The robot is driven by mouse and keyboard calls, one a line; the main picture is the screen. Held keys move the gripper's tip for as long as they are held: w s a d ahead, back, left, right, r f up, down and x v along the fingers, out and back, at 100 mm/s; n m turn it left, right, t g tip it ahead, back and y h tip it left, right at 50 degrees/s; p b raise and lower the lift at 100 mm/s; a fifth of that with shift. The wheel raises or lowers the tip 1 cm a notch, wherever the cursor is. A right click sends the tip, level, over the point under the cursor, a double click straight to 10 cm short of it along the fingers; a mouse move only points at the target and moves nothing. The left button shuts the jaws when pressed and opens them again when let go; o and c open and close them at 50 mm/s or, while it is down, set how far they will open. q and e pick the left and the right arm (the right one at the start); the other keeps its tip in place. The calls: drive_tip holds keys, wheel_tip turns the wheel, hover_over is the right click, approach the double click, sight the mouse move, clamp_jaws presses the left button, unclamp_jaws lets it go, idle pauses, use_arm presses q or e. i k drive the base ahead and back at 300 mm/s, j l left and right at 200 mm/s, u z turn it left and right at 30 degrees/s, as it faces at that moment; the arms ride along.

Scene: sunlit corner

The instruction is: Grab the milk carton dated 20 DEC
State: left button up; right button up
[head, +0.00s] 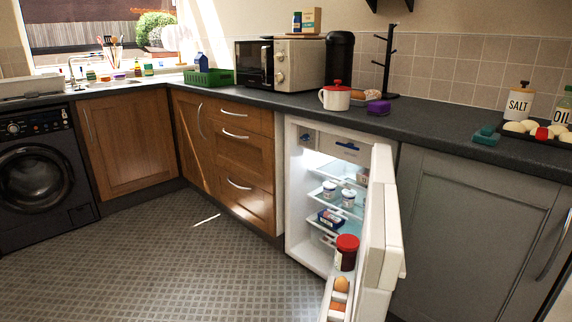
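No date reading 20 DEC is legible anywhere, and I cannot tell a milk carton for sure. A small blue and white carton (202,62) stands at the green crate (209,78) on the back counter; its print is too small to read. The fridge (293,190) under the counter stands open, its door (381,225) swung out toward me. Inside are white tubs (329,190) on a shelf and a dark blue box (329,218) lower down. The door hides part of the shelves. Neither of my grippers is in view.
A red-lidded jar (346,252) and eggs (341,284) sit in the fridge door. The counter (430,127) above holds a white and red pot (336,96), a microwave (281,64) and a mug tree (387,60). The floor (150,265) left of the fridge is clear.

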sight(201, 62)
drive_tip(key=i+j+z, duration=0.15)
drive_tip(key=j, duration=0.4)
drive_tip(key=j+z, duration=0.15)
drive_tip(key=j, duration=0.4)
drive_tip(key=i+j+z, duration=0.1)
drive_tip(key=j, duration=0.25)
drive_tip(key=i+j+z, duration=0.1)
drive_tip(key=j, duration=0.7)
drive_tip(key=i+j+z, duration=0.15)
drive_tip(key=j, duration=0.2)
drive_tip(key=i+j+z, duration=0.1)
drive_tip(key=j, duration=0.25)
drive_tip(key=i+j+z, duration=0.15)
drive_tip(key=j, duration=0.25)
drive_tip(key=i, duration=0.1)
